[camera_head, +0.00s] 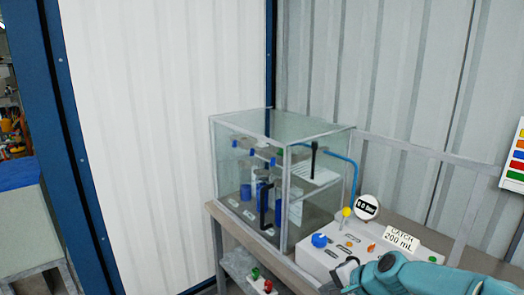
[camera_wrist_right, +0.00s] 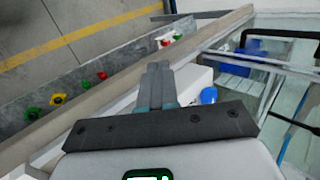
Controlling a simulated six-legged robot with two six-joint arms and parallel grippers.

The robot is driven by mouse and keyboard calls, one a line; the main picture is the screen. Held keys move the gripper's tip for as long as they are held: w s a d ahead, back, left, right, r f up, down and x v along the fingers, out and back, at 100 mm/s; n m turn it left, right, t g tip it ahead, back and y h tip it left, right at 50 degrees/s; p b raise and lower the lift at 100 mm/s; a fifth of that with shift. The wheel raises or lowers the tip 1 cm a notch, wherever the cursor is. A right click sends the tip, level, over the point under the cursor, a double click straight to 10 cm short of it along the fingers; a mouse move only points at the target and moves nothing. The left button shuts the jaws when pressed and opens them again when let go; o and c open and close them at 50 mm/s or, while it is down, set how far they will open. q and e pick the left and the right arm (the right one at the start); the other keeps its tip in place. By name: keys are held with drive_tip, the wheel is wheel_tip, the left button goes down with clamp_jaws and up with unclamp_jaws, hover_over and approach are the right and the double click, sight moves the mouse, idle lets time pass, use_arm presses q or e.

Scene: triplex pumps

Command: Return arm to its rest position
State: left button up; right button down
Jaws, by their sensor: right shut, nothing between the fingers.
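My right gripper (camera_head: 340,276) is at the bottom of the head view, at the front left edge of the white control box (camera_head: 318,258). My teal right arm reaches in from the lower right. In the right wrist view the gripper's two dark fingers (camera_wrist_right: 158,72) lie together, shut and empty. The blue knob (camera_wrist_right: 209,95) of the control box shows to their right, apart from them; it also shows in the head view (camera_head: 320,240). My left gripper is in neither view.
A glass cabinet (camera_head: 255,165) with blue parts stands on the bench (camera_head: 225,217), left of the control box. Green and red knobs (camera_head: 255,273) sit below the bench's front edge.

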drive_tip(key=s+a+f+n+g+h, duration=0.1)
drive_tip(key=s+f+g, duration=0.2)
drive_tip(key=s+f, duration=0.6)
drive_tip(key=s+a+f+g, duration=0.15)
drive_tip(key=s+f, duration=0.35)
drive_tip(key=f, duration=0.8)
drive_tip(key=s+a+f+n, duration=0.1)
drive_tip(key=s+f+n, duration=0.2)
drive_tip(key=s, duration=0.5)
drive_tip(key=s+f+n+g, duration=0.1)
drive_tip(key=s+f+n, duration=0.3)
drive_tip(key=s, duration=0.4)
drive_tip(key=shift+s+a+n+h, duration=0.15)
drive_tip(key=shift+a+n+h, duration=0.15)
drive_tip(key=shift+a+h, duration=0.1)
